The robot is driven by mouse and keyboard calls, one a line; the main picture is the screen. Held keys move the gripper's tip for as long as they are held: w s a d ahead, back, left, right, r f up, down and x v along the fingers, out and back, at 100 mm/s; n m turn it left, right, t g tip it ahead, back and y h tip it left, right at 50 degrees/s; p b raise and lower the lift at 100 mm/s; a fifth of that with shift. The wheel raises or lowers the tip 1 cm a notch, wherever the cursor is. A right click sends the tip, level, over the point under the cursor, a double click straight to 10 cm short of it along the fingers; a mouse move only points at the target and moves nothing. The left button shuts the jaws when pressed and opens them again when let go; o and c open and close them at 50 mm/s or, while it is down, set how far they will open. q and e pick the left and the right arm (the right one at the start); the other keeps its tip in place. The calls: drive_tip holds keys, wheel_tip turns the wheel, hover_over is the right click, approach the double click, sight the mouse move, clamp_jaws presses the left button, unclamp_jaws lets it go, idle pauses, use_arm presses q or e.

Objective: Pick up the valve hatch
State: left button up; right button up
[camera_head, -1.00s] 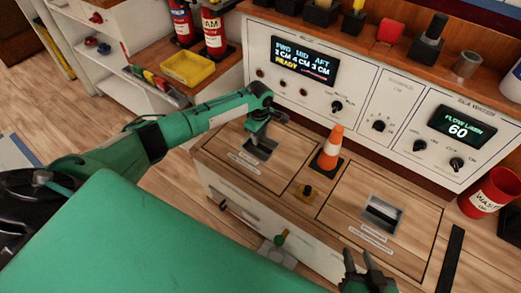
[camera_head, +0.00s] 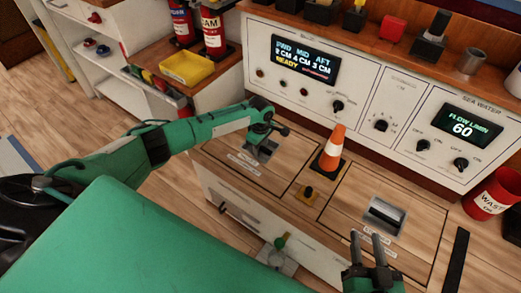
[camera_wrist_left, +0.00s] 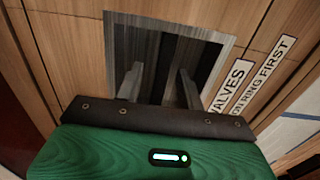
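The valve hatch (camera_head: 224,146) is the left wooden panel in the bench top, with a recessed metal pull. My left gripper (camera_head: 262,146) is over this recess. In the left wrist view its two fingers (camera_wrist_left: 160,82) are apart and point into the recess (camera_wrist_left: 222,40), with a dark bar-like strip between them. I cannot see contact with it. My right gripper (camera_head: 367,243) is open and empty at the bottom, in front of the right hatch (camera_head: 348,199).
A control panel (camera_head: 383,75) rises behind. A red waste bin (camera_head: 488,195) stands at right. A yellow tray (camera_head: 187,69) sits on the left bench.

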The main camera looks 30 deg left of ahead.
use_arm(q)
drive_tip(key=shift+c, duration=0.2)
clamp_jaws()
idle(1.1)
drive_tip(key=shift+w+r, duration=0.1)
